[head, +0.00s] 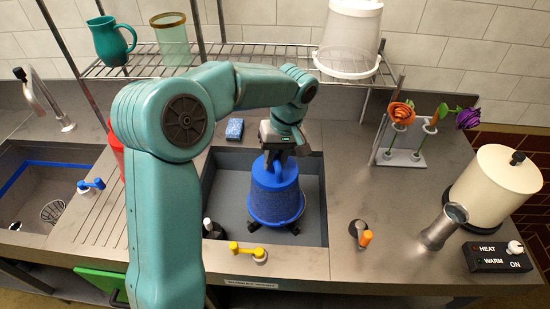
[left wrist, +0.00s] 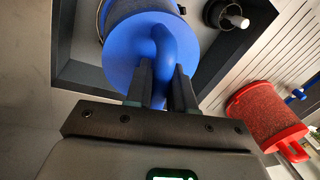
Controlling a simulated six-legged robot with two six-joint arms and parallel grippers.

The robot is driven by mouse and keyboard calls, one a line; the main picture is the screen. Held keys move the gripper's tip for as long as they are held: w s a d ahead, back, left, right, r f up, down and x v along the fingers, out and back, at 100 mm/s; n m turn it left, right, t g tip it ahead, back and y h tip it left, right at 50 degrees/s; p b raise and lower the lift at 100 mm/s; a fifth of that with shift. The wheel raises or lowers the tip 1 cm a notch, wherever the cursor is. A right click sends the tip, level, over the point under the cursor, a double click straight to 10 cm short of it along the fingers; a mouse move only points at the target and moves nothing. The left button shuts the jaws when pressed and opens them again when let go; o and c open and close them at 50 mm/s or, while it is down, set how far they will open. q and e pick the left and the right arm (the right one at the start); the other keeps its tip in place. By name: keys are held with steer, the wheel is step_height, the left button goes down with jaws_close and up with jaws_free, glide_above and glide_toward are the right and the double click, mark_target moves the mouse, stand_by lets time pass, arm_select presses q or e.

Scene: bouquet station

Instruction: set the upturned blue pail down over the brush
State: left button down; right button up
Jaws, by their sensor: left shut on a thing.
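The blue pail (head: 275,193) is upturned over the sunken basin in the middle of the counter. My left gripper (head: 278,157) is above it, pointing down. In the left wrist view, my left gripper (left wrist: 162,85) is shut on the blue loop on the pail's flat top (left wrist: 128,62). Black feet (head: 293,228) stick out below the pail's rim on several sides; they look like the base of a brush, whose upper part is hidden by the pail. I cannot tell whether the rim touches anything below. My right gripper is not in view.
A black holder with a white-tipped stick (head: 209,226) stands in the basin, left of the pail. A yellow tap handle (head: 245,250) is at the basin's front edge (head: 300,241). A red pail (left wrist: 265,115) shows in the left wrist view.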

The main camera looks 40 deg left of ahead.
arm_select(q)
steer(key=shift+f+b, duration=1.05)
steer(key=shift+f, duration=0.55)
steer(key=c, duration=0.9)
jaws_free()
steer(key=w+r, duration=0.1)
steer(key=r, duration=0.4)
steer(key=d+r+p, duration=0.1)
steer(key=r, duration=0.4)
steer(key=w+r+p, duration=0.1)
steer(key=r, duration=0.5)
steer(key=shift+w+d, duration=0.3)
steer(key=shift+d, duration=0.1)
steer(key=shift+s+d, duration=0.1)
steer(key=shift+s, duration=0.05)
